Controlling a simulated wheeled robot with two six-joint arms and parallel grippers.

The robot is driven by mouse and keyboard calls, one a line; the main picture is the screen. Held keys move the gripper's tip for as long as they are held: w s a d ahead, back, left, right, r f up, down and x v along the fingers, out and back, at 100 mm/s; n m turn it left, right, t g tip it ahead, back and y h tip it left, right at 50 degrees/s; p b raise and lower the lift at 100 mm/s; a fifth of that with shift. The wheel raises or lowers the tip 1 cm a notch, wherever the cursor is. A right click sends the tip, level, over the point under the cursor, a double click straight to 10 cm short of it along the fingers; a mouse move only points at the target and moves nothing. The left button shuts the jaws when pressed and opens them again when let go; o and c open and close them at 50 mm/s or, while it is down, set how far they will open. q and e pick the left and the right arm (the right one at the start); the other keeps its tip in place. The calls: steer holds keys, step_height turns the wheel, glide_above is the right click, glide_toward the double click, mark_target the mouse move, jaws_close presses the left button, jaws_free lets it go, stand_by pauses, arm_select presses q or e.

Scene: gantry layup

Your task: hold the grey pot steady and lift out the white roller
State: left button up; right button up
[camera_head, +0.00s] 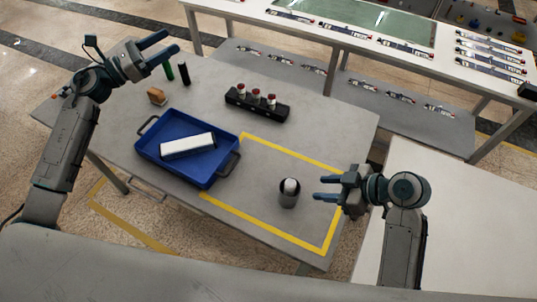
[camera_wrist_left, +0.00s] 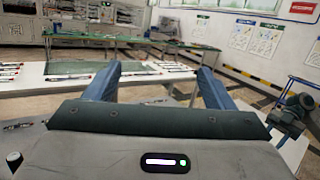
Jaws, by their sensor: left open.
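The grey pot (camera_head: 288,198) stands upright on the grey table inside the yellow taped rectangle. The white roller (camera_head: 291,185) stands in it with its top end showing; the rest is hidden by the pot wall. My right gripper (camera_head: 318,189) is just right of the pot, its two fingers pointing left toward it with a gap between them, open and apart from the pot. My left gripper (camera_head: 162,47) is raised at the table's far left corner, open and empty, far from the pot. Its fingers also show spread in the left wrist view (camera_wrist_left: 156,88).
A blue tray (camera_head: 163,163) holding a white block (camera_head: 187,145) lies left of the pot. A black rack (camera_head: 240,99) with red-capped bottles stands behind. A green bottle (camera_head: 168,71), a black bottle (camera_head: 184,74) and a tan item (camera_head: 156,96) stand at the far left. The taped area is otherwise clear.

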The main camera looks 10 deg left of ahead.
mark_target(296, 192)
arm_select(q)
steer(key=s+d+f+m+g+h, duration=0.1)
steer(key=s+d+f+m+g, duration=0.15)
steer(key=s+d+f, duration=0.55)
steer(key=s+d+f+m+g, duration=0.25)
steer(key=s+d+f, duration=0.25)
steer(key=d+f, duration=0.5)
steer(key=s+d+f+m+g+h, duration=0.1)
steer(key=s+d+f+g, duration=0.2)
steer(key=s+d+f, duration=0.6)
steer(key=w+f, duration=0.1)
steer(key=f, duration=0.1)
steer(key=w+d+f, duration=0.1)
steer(key=f, duration=0.1)
steer(key=w+d+f, duration=0.1)
steer(key=f, duration=0.1)
steer(key=shift+w+d+f, duration=0.1)
steer(key=shift+d+f, duration=0.15)
steer(key=shift+f, duration=0.15)
steer(key=x, duration=0.6)
steer(key=shift+w+d, duration=0.15)
steer(key=shift+d, duration=0.2)
steer(key=shift+c, duration=0.5)
steer(key=c, duration=1)
steer(key=shift+o, duration=0.2)
